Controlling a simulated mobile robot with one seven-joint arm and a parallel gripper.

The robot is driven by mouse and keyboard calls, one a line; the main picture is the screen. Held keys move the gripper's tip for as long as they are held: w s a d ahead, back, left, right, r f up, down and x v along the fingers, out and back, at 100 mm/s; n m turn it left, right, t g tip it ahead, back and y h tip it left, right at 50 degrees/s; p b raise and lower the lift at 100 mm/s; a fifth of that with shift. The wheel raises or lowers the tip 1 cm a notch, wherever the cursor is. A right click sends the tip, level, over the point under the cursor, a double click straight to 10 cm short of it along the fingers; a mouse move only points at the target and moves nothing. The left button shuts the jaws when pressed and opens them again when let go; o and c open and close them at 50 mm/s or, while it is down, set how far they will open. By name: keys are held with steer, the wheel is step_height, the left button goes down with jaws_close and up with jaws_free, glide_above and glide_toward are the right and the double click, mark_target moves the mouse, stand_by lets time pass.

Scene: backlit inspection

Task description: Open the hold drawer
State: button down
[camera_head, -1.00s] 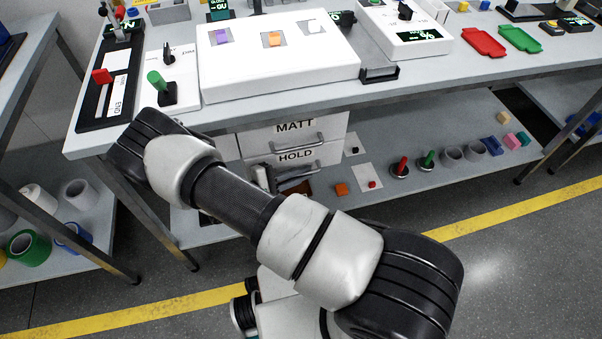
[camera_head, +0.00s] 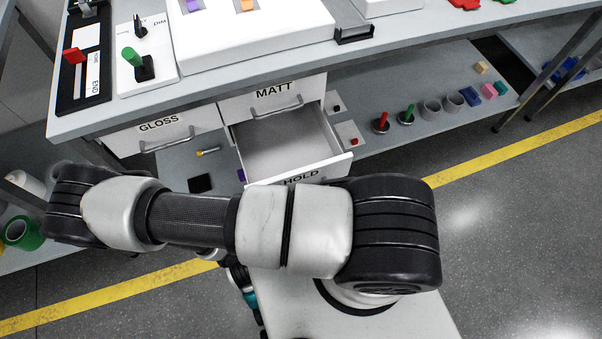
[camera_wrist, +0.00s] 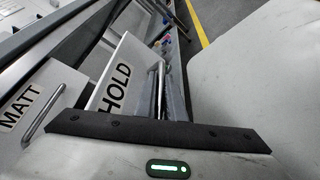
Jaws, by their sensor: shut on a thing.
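The hold drawer (camera_head: 282,150) is pulled well out from under the bench, below the MATT drawer, and its grey inside looks empty. Its white front with the word HOLD shows in the wrist view (camera_wrist: 112,75), with the bar handle (camera_wrist: 160,78) on its right. My gripper (camera_wrist: 161,104) is at this handle and shut on it; its body fills the bottom of the wrist view, and its fingers show poorly. In the head view my arm hides the gripper, the handle and the lower part of the drawer front.
The MATT drawer (camera_head: 262,97) and the GLOSS drawer (camera_head: 165,132) are shut. The lower shelf (camera_head: 425,125) holds red and green pegs, grey rings and coloured blocks to the right. The bench top above carries white panels. The floor beyond the yellow line is clear.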

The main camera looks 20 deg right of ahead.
steer(key=shift+s, duration=0.85)
steer(key=c, duration=2.1)
jaws_free()
steer(key=p+v, duration=0.1)
steer(key=v, duration=1.6)
steer(key=shift+s+a, duration=0.1)
steer(key=shift+a, duration=0.15)
